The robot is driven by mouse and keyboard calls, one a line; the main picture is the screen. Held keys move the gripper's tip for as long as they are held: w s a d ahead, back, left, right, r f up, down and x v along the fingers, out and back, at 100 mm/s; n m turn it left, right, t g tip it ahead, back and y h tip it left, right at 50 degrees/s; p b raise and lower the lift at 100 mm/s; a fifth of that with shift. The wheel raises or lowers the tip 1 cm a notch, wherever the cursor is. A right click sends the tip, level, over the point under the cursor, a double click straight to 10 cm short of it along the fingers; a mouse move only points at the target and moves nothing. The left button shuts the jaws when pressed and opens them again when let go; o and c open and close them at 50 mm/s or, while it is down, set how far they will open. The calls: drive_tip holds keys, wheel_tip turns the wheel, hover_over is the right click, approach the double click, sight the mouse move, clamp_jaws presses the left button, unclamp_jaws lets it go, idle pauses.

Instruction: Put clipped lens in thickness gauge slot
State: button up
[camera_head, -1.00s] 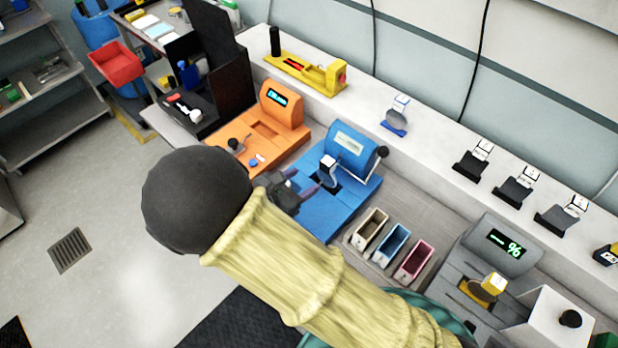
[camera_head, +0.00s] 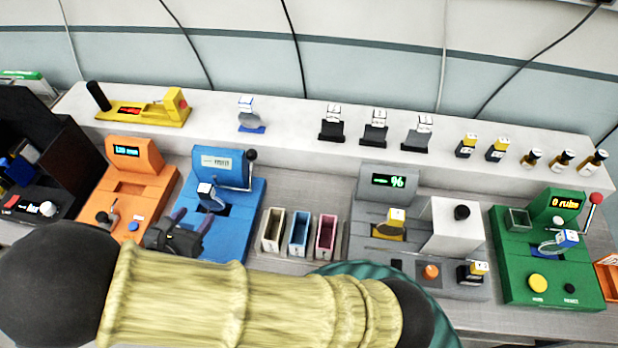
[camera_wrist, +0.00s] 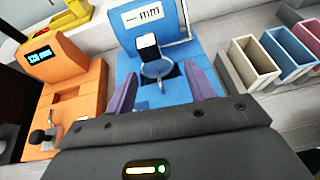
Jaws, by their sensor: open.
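The blue gauge (camera_head: 232,220) with a "mm" display stands left of centre on the bench; it also shows in the wrist view (camera_wrist: 143,21). A clear round lens (camera_wrist: 157,70) with a white-and-black clip (camera_wrist: 147,46) on top stands at the gauge's dark slot; the head view shows the clip too (camera_head: 206,190). I cannot tell how deep the lens sits. My gripper (camera_head: 194,215) is open in front of it. In the wrist view its two purple fingers (camera_wrist: 162,86) are spread on either side, nearer the camera, with no contact visible.
An orange machine (camera_head: 150,185) stands close on the left. Three small bins (camera_head: 299,236) and a grey machine with a "%" display (camera_head: 372,215) are on the right. Another clipped lens (camera_head: 249,117) and several clipped items stand on the white ledge (camera_head: 290,125) behind.

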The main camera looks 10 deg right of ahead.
drive_tip(key=s+d+r+m+g+y, duration=0.1)
drive_tip(key=d+r+m+g+y, duration=0.2)
drive_tip(key=d+m, duration=1.2)
drive_tip(key=s+d+r+m+g+y, duration=0.2)
drive_tip(key=d+r+m+g, duration=0.4)
drive_tip(key=d+m, duration=0.9)
drive_tip(key=shift+d+m+y, duration=0.3)
drive_tip(key=shift+d+y, duration=0.1)
drive_tip(key=shift+d, duration=0.45)
